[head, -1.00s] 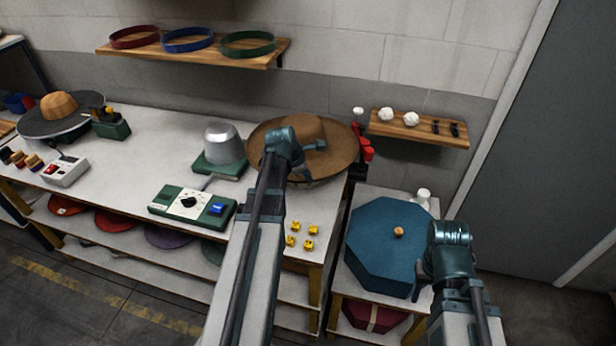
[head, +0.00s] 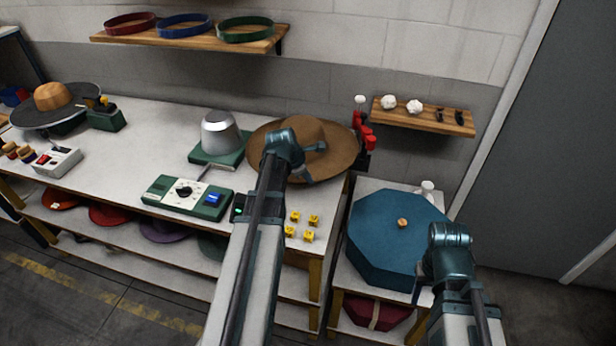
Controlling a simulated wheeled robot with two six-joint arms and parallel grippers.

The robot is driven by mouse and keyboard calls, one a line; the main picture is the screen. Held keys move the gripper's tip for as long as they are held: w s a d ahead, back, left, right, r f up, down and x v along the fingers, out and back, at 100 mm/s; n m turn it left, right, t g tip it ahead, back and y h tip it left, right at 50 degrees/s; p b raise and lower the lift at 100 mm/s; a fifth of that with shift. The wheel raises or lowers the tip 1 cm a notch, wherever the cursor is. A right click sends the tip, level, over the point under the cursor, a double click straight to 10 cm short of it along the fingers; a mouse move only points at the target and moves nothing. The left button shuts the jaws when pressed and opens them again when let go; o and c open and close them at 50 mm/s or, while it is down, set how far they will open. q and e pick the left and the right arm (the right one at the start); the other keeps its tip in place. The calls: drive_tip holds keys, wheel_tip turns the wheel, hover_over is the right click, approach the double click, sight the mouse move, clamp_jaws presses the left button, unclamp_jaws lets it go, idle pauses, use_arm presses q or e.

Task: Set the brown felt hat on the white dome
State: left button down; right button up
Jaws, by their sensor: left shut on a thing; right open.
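The brown felt hat (head: 335,163) is at the right end of the white workbench, crown up with a wide brim. My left gripper (head: 318,147) is shut on the hat, in front of its crown; its fingertips are partly hard to make out. Whether the brim touches anything below cannot be told. The dome (head: 219,132), pale grey in this view, stands on a green base just left of the hat and is bare. My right gripper (head: 450,236) is open and empty at the right side of the blue octagonal box (head: 385,245).
A green control box (head: 187,197) stands in front of the dome. Several small yellow pieces (head: 308,236) lie at the bench's front right. A red-and-black item (head: 363,135) stands behind the hat. A wooden shelf (head: 425,118) is on the wall at right.

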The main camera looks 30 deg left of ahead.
use_arm(q)
drive_tip(key=shift+f+b, duration=3.3)
drive_tip(key=shift+f, duration=0.3)
drive_tip(key=c, duration=0.8)
unclamp_jaws()
drive_tip(key=shift+c, duration=0.2)
drive_tip(key=shift+r, duration=0.1)
drive_tip(key=p+v, duration=1.2)
drive_tip(key=v, duration=0.1)
drive_tip(key=shift+s+r, duration=0.25)
drive_tip(key=shift+r, duration=0.05)
